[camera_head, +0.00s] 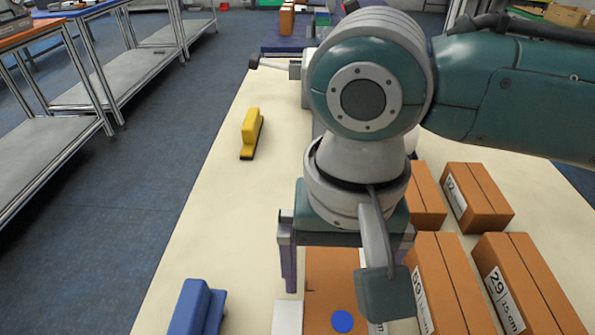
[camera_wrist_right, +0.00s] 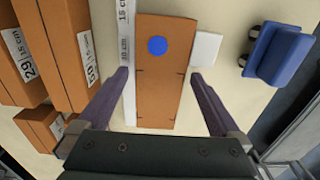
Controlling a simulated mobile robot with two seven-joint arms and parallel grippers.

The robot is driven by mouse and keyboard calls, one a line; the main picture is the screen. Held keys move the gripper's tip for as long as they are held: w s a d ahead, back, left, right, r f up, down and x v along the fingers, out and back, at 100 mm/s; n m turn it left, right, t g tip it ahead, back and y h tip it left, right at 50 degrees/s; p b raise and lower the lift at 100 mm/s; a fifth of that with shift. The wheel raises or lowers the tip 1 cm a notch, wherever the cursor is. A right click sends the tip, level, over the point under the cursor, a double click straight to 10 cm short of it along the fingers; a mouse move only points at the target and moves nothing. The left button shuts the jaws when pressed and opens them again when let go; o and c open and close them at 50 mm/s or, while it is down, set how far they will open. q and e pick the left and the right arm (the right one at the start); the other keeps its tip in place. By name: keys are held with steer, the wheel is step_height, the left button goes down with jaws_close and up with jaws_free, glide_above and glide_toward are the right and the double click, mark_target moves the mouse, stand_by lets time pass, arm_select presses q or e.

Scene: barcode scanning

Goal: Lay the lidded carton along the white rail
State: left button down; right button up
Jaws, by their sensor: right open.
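The brown carton (camera_head: 322,285) with a blue round spot on top lies flat on the cream table below my right gripper. In the right wrist view the carton (camera_wrist_right: 158,90) lies lengthwise beside the white rail (camera_wrist_right: 129,75), with no clear gap between them. The rail carries printed centimetre marks. My right gripper (camera_wrist_right: 160,74) is open, with one finger on each side of the carton; I cannot tell whether the fingers touch it. In the head view my right gripper (camera_head: 342,272) partly hides the carton and most of the rail. My left gripper is not in view.
Several labelled brown boxes (camera_head: 447,285) stand close to the right. A small white square (camera_head: 287,317) lies beside the carton. A blue block-shaped item (camera_head: 197,308) and a yellow one (camera_head: 251,130) stand on the table's left side. The table between those two is clear.

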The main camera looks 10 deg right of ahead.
mark_target(333, 286)
step_height(333, 286, up, 12)
steer(key=p, duration=0.2)
steer(key=s+a+f+n+t+y, duration=0.1)
steer(key=s+a+f+n+y, duration=0.3)
steer(key=s+a, duration=0.1)
steer(key=s+d+f+t+h, duration=0.1)
steer(key=s+d+h, duration=0.1)
steer(key=d, duration=0.5)
steer(key=s+d+f+n+t+h, duration=0.1)
steer(key=s+d+f, duration=0.1)
steer(key=s+d, duration=0.3)
steer(key=shift+d+t+h, duration=0.3)
steer(key=shift+d+h, duration=0.1)
steer(key=shift+d, duration=0.8)
steer(key=shift+s, duration=0.15)
